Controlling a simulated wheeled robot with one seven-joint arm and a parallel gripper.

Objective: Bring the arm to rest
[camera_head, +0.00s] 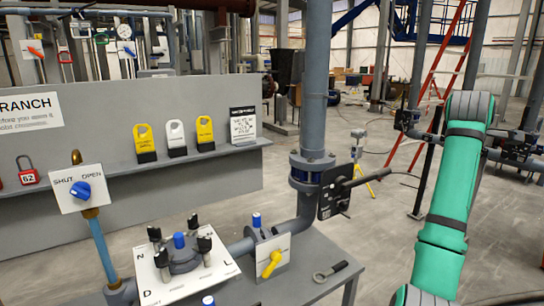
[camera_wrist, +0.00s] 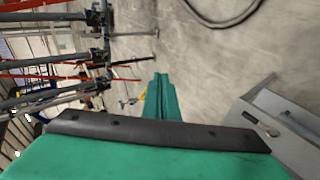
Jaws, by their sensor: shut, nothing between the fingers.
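My arm, green with dark joint bands, stands raised at the right of the head view, clear of the workbench. My gripper (camera_wrist: 161,82) shows in the wrist view as two green fingers pressed together, with nothing between them. It hangs over open concrete floor, apart from everything around it. The gripper is not visible in the head view.
A grey workbench (camera_head: 315,289) bears a valve plate (camera_head: 190,275), a yellow-handled valve (camera_head: 270,263) and a wrench (camera_head: 330,272). A red ladder (camera_head: 433,85) stands behind. Floor around the arm is open.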

